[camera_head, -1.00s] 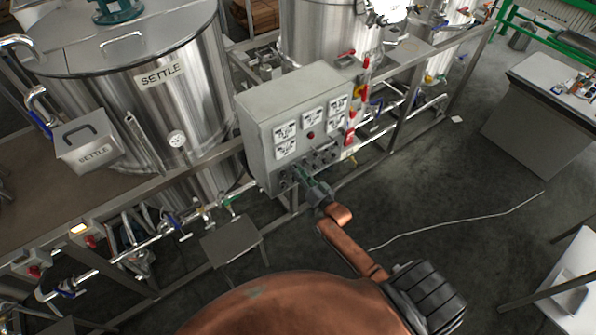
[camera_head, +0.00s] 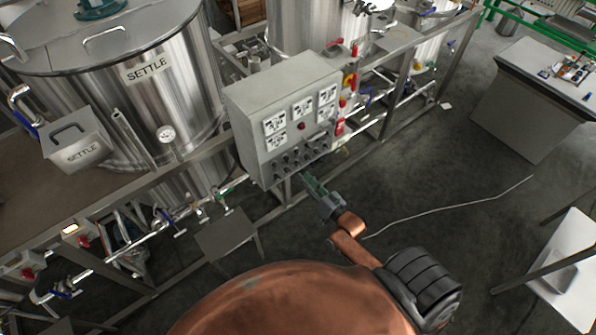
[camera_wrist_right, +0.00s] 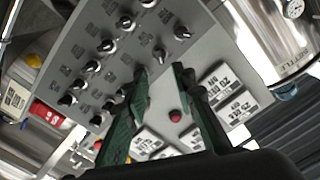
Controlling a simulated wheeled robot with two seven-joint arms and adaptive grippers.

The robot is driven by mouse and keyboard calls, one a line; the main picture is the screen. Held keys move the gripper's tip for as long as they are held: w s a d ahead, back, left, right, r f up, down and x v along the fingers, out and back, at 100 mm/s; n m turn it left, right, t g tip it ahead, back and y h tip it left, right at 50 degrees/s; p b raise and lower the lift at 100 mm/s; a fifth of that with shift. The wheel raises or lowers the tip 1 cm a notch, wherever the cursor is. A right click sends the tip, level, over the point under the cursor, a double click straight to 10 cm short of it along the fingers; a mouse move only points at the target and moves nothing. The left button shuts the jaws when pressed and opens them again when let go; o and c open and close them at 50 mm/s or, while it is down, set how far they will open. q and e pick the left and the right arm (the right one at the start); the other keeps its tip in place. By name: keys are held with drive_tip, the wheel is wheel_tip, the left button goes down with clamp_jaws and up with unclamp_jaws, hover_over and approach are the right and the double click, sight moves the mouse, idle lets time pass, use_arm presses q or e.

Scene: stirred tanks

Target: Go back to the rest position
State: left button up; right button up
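My right gripper (camera_head: 312,182) is in the head view, just in front of the lower right of a grey control box (camera_head: 246,125). Its green fingers point toward the box and look apart from it. In the right wrist view, the two fingers of my right gripper (camera_wrist_right: 162,72) stand apart with the box face visible between them, and nothing is held. My left gripper is not in view.
A steel SETTLE tank (camera_head: 190,85) stands at the left on a metal frame with pipes and valves. A small steel table (camera_head: 228,235) is below the box. Dark floor lies open between, with a thin cable (camera_head: 450,215).

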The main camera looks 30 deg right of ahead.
drive_tip(key=shift+s, duration=0.85)
